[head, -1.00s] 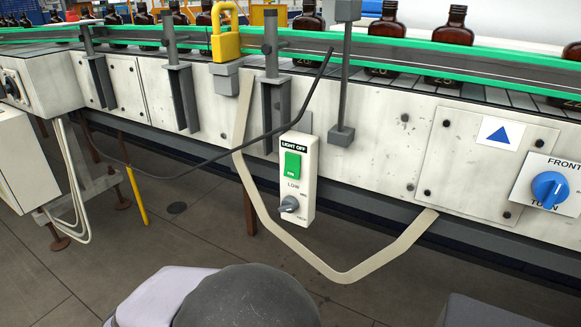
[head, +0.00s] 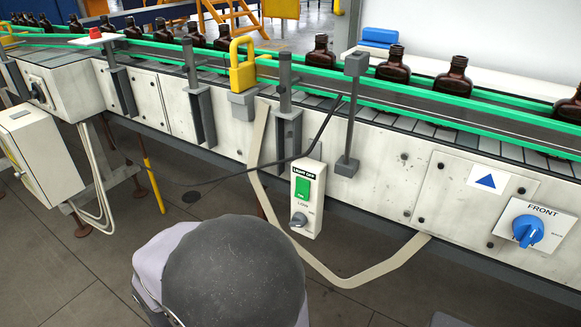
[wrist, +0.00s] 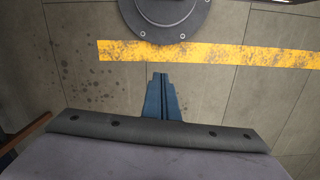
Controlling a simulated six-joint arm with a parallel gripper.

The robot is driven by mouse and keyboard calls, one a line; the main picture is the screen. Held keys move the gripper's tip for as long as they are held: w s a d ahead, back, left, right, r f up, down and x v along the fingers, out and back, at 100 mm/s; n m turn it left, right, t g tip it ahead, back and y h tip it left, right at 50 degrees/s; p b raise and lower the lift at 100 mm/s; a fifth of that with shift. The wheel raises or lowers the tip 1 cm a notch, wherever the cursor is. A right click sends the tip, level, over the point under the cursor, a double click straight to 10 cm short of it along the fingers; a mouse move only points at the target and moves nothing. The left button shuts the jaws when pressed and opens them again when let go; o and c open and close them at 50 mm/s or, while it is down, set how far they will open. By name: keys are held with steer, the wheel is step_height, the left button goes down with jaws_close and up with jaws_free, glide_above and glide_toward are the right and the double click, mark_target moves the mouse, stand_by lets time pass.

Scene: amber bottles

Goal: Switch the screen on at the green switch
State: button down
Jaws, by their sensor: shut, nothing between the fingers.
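The green switch (head: 302,191) sits on a narrow white box (head: 308,215) on the front of the conveyor. A black label above it reads "LIGHT OFF", and a grey knob (head: 299,219) is below it. A plain white panel (head: 480,45) stands behind the bottles at the right; I cannot tell whether it is the screen or whether it is lit. My gripper (wrist: 160,77) shows in the wrist view, its blue-grey fingers shut and empty above the floor. The switch is not in the wrist view. The head view shows my rounded arm link below the box, but not my fingers.
Amber bottles (head: 396,64) stand along the conveyor behind green rails. A dark cable crosses beside the switch box, and a beige strap (head: 345,282) loops below it. A grey post (head: 352,110) stands close by. A blue knob (head: 527,230) is at the right.

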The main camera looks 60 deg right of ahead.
step_height(320, 180, up, 20)
steer(key=w+m+y+p, duration=0.15)
steer(key=m+p, duration=0.35)
steer(key=p, duration=1.7)
steer(key=w+d+r+m+t+h+p, duration=0.1)
steer(key=w+d+r+m+t+p, duration=0.25)
steer(key=w+d+m+p, duration=0.35)
steer(key=w+d+r+m+t+p, duration=0.25)
steer(key=w+r+m+p, duration=0.2)
steer(key=w, duration=0.45)
steer(key=s+d+r+m+g+h+b, duration=0.15)
steer(key=d+m+h, duration=0.35)
steer(key=d+m, duration=0.55)
steer(key=s+d+r+m+g, duration=0.1)
steer(key=s+m+g, duration=0.2)
steer(key=s, duration=0.4)
steer(key=s+d+r+m+g, duration=0.1)
steer(key=s+d+m+g, duration=0.1)
steer(key=s+g, duration=0.3)
steer(key=s+m+h, duration=0.1)
steer(key=s, duration=0.1)
steer(key=shift+s+r, duration=0.35)
